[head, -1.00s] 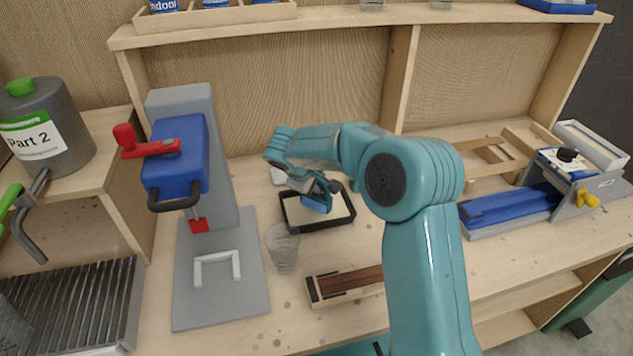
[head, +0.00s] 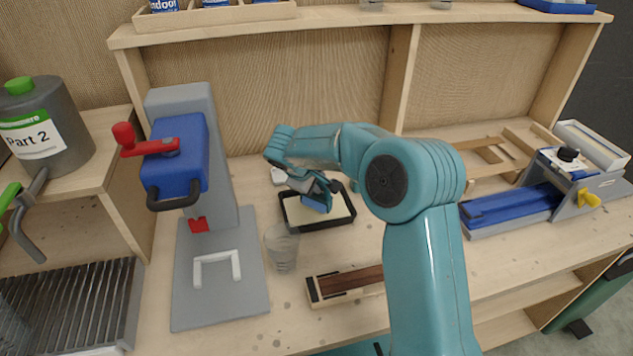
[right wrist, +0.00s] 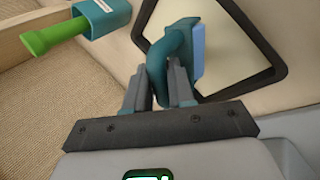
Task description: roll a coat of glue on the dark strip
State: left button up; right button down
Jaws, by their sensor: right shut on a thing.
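My right gripper (head: 322,187) is shut on the teal handle of the roller (head: 316,203), whose blue head is over the black-rimmed tray (head: 322,227) with a flat cream surface. In the right wrist view, the fingers (right wrist: 160,88) grip the curved teal handle, and the blue roller head (right wrist: 198,50) is in front of the cream area. I cannot tell whether the head touches it. The dark strip (head: 362,281) is reddish brown and lies in a pale wooden holder at the front, its right end hidden by my right arm. My left gripper is out of view.
A clear cup (head: 282,250) stands just left of the tray. A grey press (head: 222,270) with a blue head and red lever stands further left. A blue clamp-like fixture (head: 510,206) is at right. A green-handled tool (right wrist: 75,30) shows in the wrist view.

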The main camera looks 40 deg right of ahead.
jog(key=shift+r+p, duration=2.4)
jog(key=shift+r, duration=1.15)
jog(key=shift+f, duration=0.1)
